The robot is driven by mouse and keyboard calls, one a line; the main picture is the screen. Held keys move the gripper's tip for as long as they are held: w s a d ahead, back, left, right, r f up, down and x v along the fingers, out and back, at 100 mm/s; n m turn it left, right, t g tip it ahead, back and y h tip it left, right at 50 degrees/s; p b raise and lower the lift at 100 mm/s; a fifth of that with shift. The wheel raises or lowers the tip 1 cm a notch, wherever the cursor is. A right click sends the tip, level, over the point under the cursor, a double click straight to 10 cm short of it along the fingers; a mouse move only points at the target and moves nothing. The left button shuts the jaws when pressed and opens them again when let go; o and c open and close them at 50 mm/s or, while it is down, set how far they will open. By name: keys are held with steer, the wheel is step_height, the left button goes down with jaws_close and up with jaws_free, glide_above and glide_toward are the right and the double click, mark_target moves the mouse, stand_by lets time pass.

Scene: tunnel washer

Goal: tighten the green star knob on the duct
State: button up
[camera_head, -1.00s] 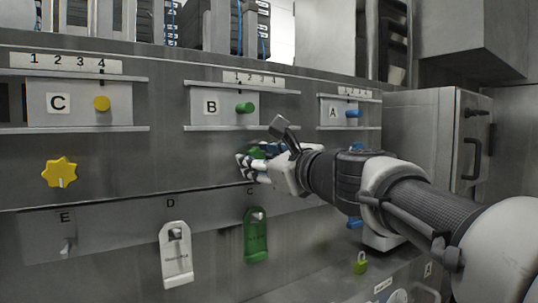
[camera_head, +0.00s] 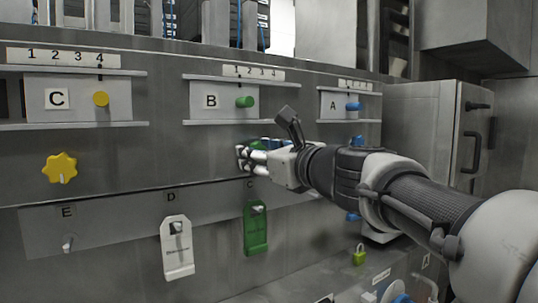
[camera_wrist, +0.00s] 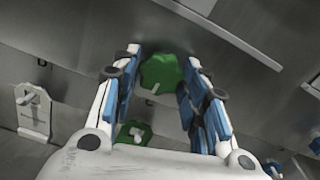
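The green star knob (camera_wrist: 162,73) is on the sloping metal panel, shown between my gripper's fingertips in the wrist view. In the head view, only a bit of the green knob (camera_head: 257,145) shows behind the fingers. My gripper (camera_wrist: 163,62) has one blue-padded finger on each side of the knob, with a narrow gap on both sides. It looks open, and I see no clear contact. In the head view, my gripper (camera_head: 243,158) reaches in from the right, close to the panel. A short pale mark shows at the knob's lower edge.
A yellow star knob (camera_head: 60,168) is to the left. Below hang a white tag (camera_head: 177,247) and a green tag (camera_head: 255,229). Above are sliders with a yellow peg (camera_head: 101,99), a green peg (camera_head: 245,102) and a blue peg (camera_head: 354,106). A padlock (camera_head: 359,255) is lower right.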

steer(key=o, duration=0.4)
steer(key=shift+c, duration=0.2)
steer(key=shift+s, duration=0.1)
steer(key=v, duration=1.2)
steer(key=s+f+n+g+h+b, duration=0.15)
steer(key=s+f+n+b, duration=0.25)
steer(key=f, duration=0.7)
steer(key=s+f+n+g+h+b, duration=0.1)
steer(key=s+f+n+g+b, duration=0.3)
steer(key=f, duration=0.7)
steer(key=s+f+n+g+h+b, duration=0.1)
steer(key=s+f+n+b, duration=0.3)
steer(key=f, duration=0.6)
steer(key=s+d+f+n+g+h+b, duration=0.1)
steer(key=s+d+f+n+h+b, duration=0.1)
steer(key=f, duration=0.7)
steer(key=s+d+f+n+g+h+b, duration=0.1)
steer(key=s+d+f+n+h+b, duration=0.1)
steer(key=s+d+f+n+b, duration=0.2)
steer(key=s+d+f+n+g+h+b, duration=0.2)
steer(key=s+d+f+n+b, duration=0.2)
steer(key=f, duration=1.2)
steer(key=s+n+b, duration=0.2)
steer(key=n, duration=0.2)
steer(key=shift+n, duration=0.4)
